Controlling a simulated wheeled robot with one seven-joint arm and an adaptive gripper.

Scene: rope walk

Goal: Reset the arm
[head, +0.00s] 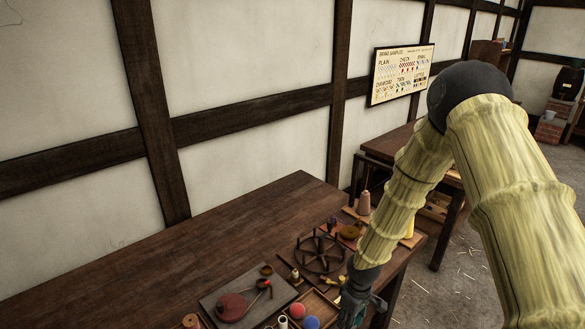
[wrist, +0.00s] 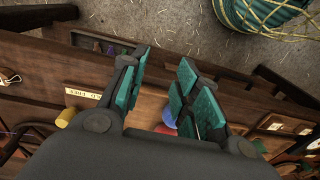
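My arm, in a pale yellow-green ribbed sleeve, reaches down across the right side of the head view. My gripper (head: 356,306) hangs at the front right of the dark wooden workbench (head: 215,235), partly cut off by the lower picture edge. In the wrist view my gripper (wrist: 165,62) has its two teal-padded fingers spread apart, with nothing held between them. A red ball (wrist: 165,130) and a blue ball (wrist: 187,125) show beyond the fingers, partly hidden by the right one.
A teal rope coil (wrist: 262,10) lies on the straw-strewn floor. The bench's left part is clear.

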